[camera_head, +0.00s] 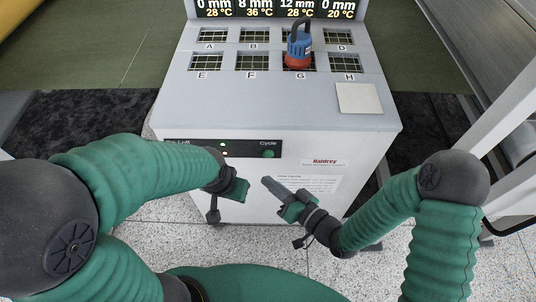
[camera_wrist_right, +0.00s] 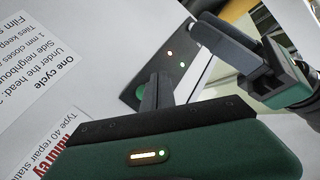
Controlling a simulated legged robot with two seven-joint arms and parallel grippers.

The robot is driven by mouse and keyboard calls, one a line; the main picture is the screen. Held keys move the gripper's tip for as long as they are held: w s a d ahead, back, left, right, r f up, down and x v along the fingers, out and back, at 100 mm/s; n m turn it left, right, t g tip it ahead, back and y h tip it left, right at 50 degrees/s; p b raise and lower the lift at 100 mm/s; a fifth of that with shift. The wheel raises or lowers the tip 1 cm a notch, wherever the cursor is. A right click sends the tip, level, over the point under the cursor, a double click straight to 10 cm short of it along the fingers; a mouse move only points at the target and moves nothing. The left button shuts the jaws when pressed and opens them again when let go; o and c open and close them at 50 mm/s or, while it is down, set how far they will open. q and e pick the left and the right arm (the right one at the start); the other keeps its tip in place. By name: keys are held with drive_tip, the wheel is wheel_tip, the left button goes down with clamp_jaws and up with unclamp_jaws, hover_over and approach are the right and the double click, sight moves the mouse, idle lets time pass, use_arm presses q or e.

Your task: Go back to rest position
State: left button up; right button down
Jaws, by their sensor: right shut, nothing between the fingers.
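My right gripper (camera_head: 268,182) is shut and empty in front of the white machine's front face. Its closed dark fingers (camera_wrist_right: 157,92) stand up in the middle of the right wrist view. My left gripper (camera_head: 240,190) hangs just left of it, apart from the machine, its fingers mostly hidden in the head view. Part of the left gripper shows at the upper right of the right wrist view (camera_wrist_right: 235,48), where its jaw opening is unclear. Both arms are bent in front of my body.
The white machine (camera_head: 385,121) has lettered grid slots on top. A blue tool with a red base (camera_head: 299,45) stands at slot G. A pale square sheet (camera_head: 358,98) lies at the top's right. A control panel (camera_head: 245,149) is on the front.

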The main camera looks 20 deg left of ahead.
idle(0.5)
drive_tip(key=w+d+f+h, duration=0.2)
drive_tip(key=w+d+h, duration=0.15)
drive_tip(key=d, duration=0.25)
drive_tip(key=w+d+f+h, duration=0.2)
drive_tip(key=d+h, duration=0.2)
drive_tip(key=d, duration=0.3)
drive_tip(key=s+d+r+m+g+h, duration=0.25)
drive_tip(key=d+h, duration=0.25)
drive_tip(key=d, duration=0.6)
drive_tip(key=s+d+r+m+g+h, duration=0.2)
drive_tip(key=s+d+r, duration=0.1)
drive_tip(key=s+d, duration=0.45)
drive_tip(key=w+p+v, duration=0.2)
drive_tip(key=p+v, duration=1.2)
drive_tip(key=p, duration=0.1)
drive_tip(key=shift+a+r+g, duration=0.4)
drive_tip(key=shift+r+g, duration=0.05)
drive_tip(key=shift+r, duration=0.25)
idle(2.1)
